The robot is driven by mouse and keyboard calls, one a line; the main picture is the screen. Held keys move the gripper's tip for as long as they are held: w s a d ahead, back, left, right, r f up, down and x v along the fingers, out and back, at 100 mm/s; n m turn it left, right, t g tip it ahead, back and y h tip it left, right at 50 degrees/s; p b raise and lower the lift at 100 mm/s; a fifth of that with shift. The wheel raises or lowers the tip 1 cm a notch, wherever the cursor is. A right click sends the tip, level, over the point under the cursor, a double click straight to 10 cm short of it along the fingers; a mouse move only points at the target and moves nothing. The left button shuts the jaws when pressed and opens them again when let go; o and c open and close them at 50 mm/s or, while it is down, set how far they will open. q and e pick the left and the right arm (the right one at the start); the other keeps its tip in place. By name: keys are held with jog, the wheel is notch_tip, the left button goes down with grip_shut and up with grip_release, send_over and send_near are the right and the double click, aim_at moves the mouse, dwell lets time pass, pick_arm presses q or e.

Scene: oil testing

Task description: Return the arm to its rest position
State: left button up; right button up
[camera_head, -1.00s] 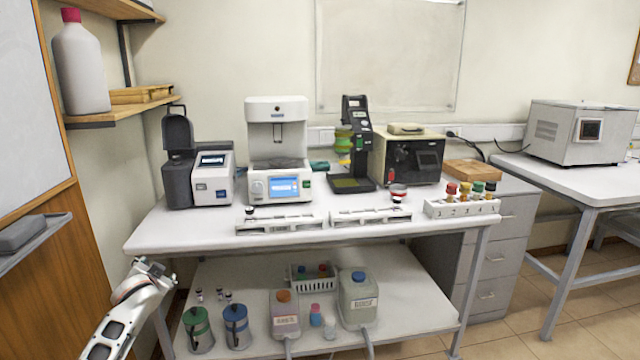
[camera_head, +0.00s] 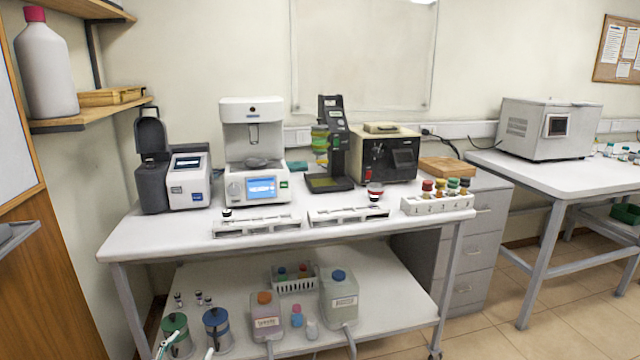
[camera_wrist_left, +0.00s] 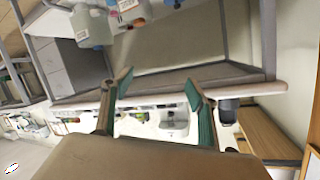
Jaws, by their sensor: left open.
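My left gripper (camera_wrist_left: 159,88) shows in the left wrist view. Its two fingers with teal pads stand well apart, with nothing between them. That view is upside down and shows the workbench edge (camera_wrist_left: 170,84) and the lower shelf beyond the fingers. In the head view I cannot clearly make out the left arm. My right gripper is in neither view.
The white workbench (camera_head: 150,240) carries several instruments, including a white tester (camera_head: 252,150), and a rack of capped samples (camera_head: 437,204). Jugs and cans stand on its lower shelf (camera_head: 400,300). A second table (camera_head: 550,180) stands right.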

pick_arm(q)
jog(key=s+d+f+g, duration=0.1)
jog(key=s+d+f, duration=0.3)
jog(key=s, duration=0.7)
jog(key=s+d+f+g+h, duration=0.1)
jog(key=s+d+f, duration=0.3)
jog(key=s, duration=0.7)
jog(key=s+d+f+n+g+h, duration=0.1)
jog(key=s+d+f, duration=0.4)
jog(key=s, duration=0.5)
jog(key=shift+s+f+g, duration=0.25)
jog(key=shift+s+g, duration=0.15)
jog(key=shift+g, duration=0.2)
jog(key=shift+a, duration=0.1)
